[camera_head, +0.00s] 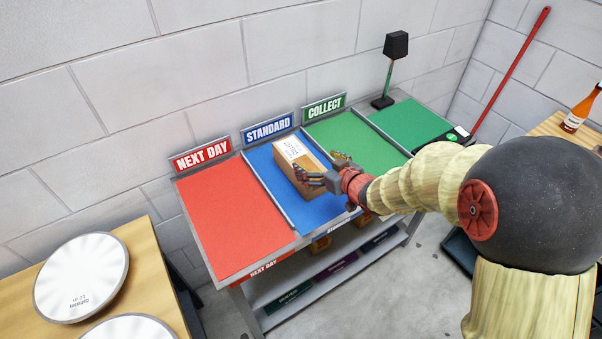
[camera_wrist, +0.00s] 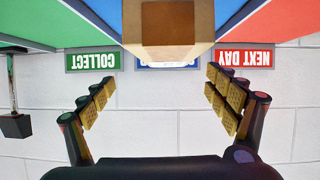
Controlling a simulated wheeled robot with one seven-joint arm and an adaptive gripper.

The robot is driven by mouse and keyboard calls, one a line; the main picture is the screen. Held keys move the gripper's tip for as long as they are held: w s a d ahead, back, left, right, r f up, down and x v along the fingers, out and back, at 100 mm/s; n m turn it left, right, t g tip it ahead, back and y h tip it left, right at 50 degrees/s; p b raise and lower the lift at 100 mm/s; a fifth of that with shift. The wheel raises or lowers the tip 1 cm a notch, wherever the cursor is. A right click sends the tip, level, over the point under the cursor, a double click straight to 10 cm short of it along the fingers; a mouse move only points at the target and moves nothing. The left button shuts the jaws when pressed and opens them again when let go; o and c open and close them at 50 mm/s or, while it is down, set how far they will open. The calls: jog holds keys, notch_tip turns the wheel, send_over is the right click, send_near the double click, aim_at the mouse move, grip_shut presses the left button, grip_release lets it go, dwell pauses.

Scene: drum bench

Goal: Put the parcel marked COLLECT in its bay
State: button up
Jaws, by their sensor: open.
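A brown cardboard parcel (camera_head: 296,154) with a white label lies in the blue STANDARD bay (camera_head: 268,172), near its back half. The print on the label is too small to read. My gripper (camera_head: 325,171) is open at the parcel's near end, with its fingers spread and nothing held. In the wrist view the parcel (camera_wrist: 178,22) shows at the top, between and beyond the open fingers. I cannot tell whether the fingers touch it. The green COLLECT bay (camera_head: 350,138) lies right of the blue bay and looks empty. Its green COLLECT sign (camera_head: 324,109) stands at the back.
The red NEXT DAY bay (camera_head: 235,220) at left is empty. Thin dividers separate the bays. A green surface (camera_head: 410,122) with a black lamp-like stand (camera_head: 395,50) is at right. A wooden table with round white drum-like discs (camera_head: 82,277) stands front left.

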aim_at(300, 157)
jog(key=shift+a+f, duration=0.7)
jog(key=shift+a, duration=0.05)
jog(key=b+x, duration=0.2)
jog(key=x, duration=0.5)
jog(key=shift+b, duration=0.35)
jog(key=shift+w+a, duration=0.1)
jog(key=shift+w, duration=0.1)
jog(key=shift+c, duration=0.6)
jog(key=c, duration=1.8)
jog(key=shift+r+y, duration=0.2)
jog(key=shift+y, duration=0.1)
jog(key=shift+c, duration=1.1)
